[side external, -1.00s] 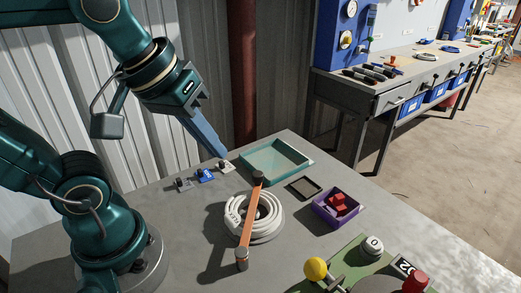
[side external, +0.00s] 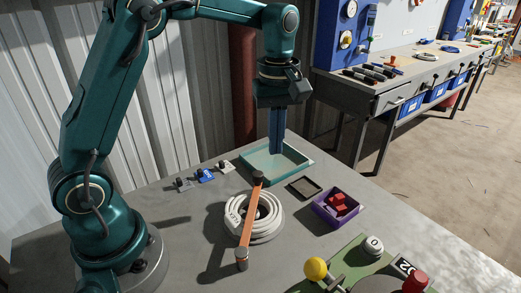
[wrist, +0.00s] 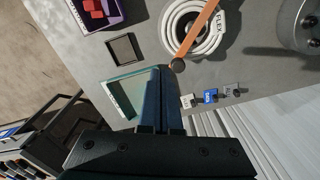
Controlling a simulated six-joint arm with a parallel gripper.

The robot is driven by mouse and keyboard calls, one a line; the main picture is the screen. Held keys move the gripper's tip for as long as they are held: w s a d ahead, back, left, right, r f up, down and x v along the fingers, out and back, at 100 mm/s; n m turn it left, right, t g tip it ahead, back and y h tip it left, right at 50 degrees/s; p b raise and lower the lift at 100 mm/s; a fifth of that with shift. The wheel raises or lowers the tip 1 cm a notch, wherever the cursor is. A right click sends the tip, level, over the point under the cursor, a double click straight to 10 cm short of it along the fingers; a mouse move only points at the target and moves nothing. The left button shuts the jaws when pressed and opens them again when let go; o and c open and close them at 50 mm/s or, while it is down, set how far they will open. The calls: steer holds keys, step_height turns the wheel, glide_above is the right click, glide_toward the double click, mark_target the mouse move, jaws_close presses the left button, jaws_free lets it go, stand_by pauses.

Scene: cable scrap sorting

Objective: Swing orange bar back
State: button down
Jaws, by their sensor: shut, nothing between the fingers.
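The orange bar (side external: 249,215) lies across the top of the coiled white cable (side external: 268,226), from a grey post at its front end to a dark knob at its far end. The bar (wrist: 203,30) also shows in the wrist view, with its dark knob end near my fingers. My gripper (side external: 276,152) is shut and empty, pointing down over the teal-rimmed tray (side external: 251,156) beyond the bar's knob end. In the wrist view my gripper (wrist: 162,75) shows its blue fingers together, beside the tray and apart from the bar.
A small dark square tray (side external: 304,188) and a purple bin (side external: 324,214) with red blocks stand right of the coil. Several small labelled clips (side external: 206,175) sit left of the teal tray. A green panel (side external: 345,262) with a yellow knob and red button is at front right.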

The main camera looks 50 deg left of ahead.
steer(key=shift+f, duration=3.65)
steer(key=shift+s+a+f, duration=0.15)
steer(key=s+a, duration=0.3)
steer(key=shift+s+a, duration=0.15)
steer(key=shift+s, duration=0.15)
steer(key=s+a, duration=0.2)
steer(key=shift+s, duration=0.35)
steer(key=shift+s+a, duration=0.35)
steer(key=shift+s, duration=0.55)
steer(key=shift+s+a, duration=0.3)
steer(key=shift+s, duration=0.6)
steer(key=shift+s+a, duration=0.2)
steer(key=shift+s, duration=1.1)
steer(key=shift+s, duration=0.1)
